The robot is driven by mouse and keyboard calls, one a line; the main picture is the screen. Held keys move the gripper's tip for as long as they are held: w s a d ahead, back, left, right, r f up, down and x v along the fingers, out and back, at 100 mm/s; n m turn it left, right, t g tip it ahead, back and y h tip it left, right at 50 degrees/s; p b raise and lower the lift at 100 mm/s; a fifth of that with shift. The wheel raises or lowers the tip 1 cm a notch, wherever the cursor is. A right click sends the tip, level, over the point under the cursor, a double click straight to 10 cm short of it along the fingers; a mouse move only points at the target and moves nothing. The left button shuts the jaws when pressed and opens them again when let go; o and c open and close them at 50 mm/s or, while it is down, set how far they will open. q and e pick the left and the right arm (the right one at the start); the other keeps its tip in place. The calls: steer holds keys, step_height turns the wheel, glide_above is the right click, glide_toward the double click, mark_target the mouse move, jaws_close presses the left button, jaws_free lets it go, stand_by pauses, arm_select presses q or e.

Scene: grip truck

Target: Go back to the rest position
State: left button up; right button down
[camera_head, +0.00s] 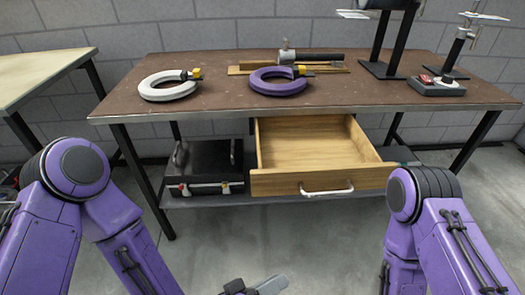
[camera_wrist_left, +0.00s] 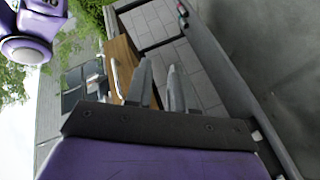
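My left gripper (camera_head: 254,287) shows only in part at the bottom edge of the head view, in front of the workbench and below the drawer. In the left wrist view its two grey fingers (camera_wrist_left: 161,88) stand apart with nothing between them. My right arm (camera_head: 430,222) comes in at the lower right of the head view, bent at a purple joint; its gripper is out of the picture.
Below are an empty, pulled-out wooden drawer (camera_head: 312,180) and a black toolbox (camera_head: 208,162). A pale table (camera_head: 35,72) stands left. Floor in front is clear.

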arm_select(q)
steer(key=a+f+n+g+y, duration=0.25)
steer(key=a+f+y, duration=0.55)
steer(key=a+f, duration=0.45)
steer(key=s+a+f+n+g+y, duration=0.1)
steer(key=s+a+f+y, duration=0.2)
steer(key=a, duration=0.4)
steer(key=s+a+f+n+g+y, duration=0.1)
steer(key=s+a+f+y, duration=0.15)
steer(key=a, duration=0.35)
steer(key=s+a+f+n+g+y, duration=0.1)
steer(key=s+a+f+n+y, duration=0.2)
steer(key=a, duration=0.4)
step_height(320, 180, up, 16)
steer(key=m+p, duration=0.1)
steer(key=p, duration=1.4)
steer(key=shift+s+d, duration=0.15)
steer(key=shift+s, duration=0.25)
